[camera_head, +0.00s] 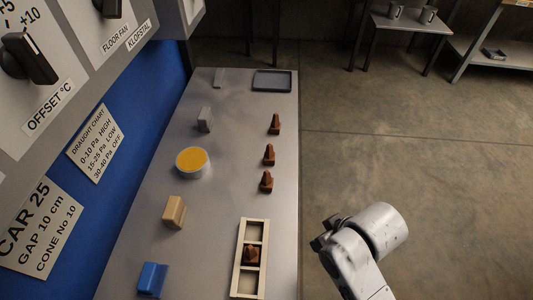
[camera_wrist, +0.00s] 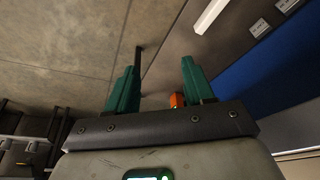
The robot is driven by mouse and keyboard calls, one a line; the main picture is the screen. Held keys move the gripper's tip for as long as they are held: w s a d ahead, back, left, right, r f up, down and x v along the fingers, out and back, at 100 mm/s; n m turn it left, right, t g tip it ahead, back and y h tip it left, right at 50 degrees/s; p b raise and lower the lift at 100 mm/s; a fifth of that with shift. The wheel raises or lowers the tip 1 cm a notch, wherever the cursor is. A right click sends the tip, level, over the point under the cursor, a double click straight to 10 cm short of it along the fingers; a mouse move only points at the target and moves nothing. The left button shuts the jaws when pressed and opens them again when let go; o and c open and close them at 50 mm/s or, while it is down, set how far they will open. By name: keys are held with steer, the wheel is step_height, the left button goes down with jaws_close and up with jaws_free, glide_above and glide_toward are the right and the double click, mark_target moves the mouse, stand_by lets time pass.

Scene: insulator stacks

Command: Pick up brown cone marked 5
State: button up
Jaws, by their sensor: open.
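Three brown cones stand in a row along the right side of the grey table: a far one (camera_head: 275,124), a middle one (camera_head: 269,155) and a near one (camera_head: 266,182). Another brown cone (camera_head: 252,254) sits in the middle compartment of a cream tray (camera_head: 239,262). No number is readable on any cone, so I cannot tell which is marked 5. My gripper (camera_wrist: 160,72) shows in the wrist view with its two green fingers apart, and I see nothing held. In the head view my arm is right of the table, off its edge, and the fingers cannot be made out.
On the table (camera_head: 225,150) are a yellow-topped round tin (camera_head: 192,162), a tan block (camera_head: 174,212), a blue block (camera_head: 152,279), grey blocks (camera_head: 204,120) and a dark tray (camera_head: 272,81). A panel with signs and knobs walls the left side.

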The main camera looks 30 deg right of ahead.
steer(key=w+a+r+m+t+y+p, duration=0.1)
steer(key=w+a+r+p, duration=0.15)
steer(key=r+p, duration=0.6)
steer(key=w+a+r+p, duration=0.2)
steer(key=w+r+p, duration=0.3)
steer(key=r, duration=0.6)
steer(key=w+a+r+m+y+p, duration=0.35)
steer(key=w+a+r+m, duration=0.25)
steer(key=w+a+r, duration=0.3)
steer(key=m+g+h, duration=0.3)
steer(key=m+g, duration=0.2)
steer(key=m, duration=0.1)
glide_toward(267, 171)
steer(key=shift+m, duration=0.4)
steer(key=f, duration=0.5)
steer(key=shift+s, duration=0.4)
steer(key=shift+w+a+f+p, duration=0.1)
steer(key=shift+a+f+p, duration=0.1)
steer(key=shift+f, duration=0.75)
steer(key=shift+a+f+p, duration=0.15)
steer(key=shift+a+f, duration=0.1)
steer(key=shift+f, duration=0.75)
steer(key=shift+w+a+f+p, duration=0.1)
steer(key=shift+a+f+p, duration=0.1)
steer(key=shift+f, duration=0.75)
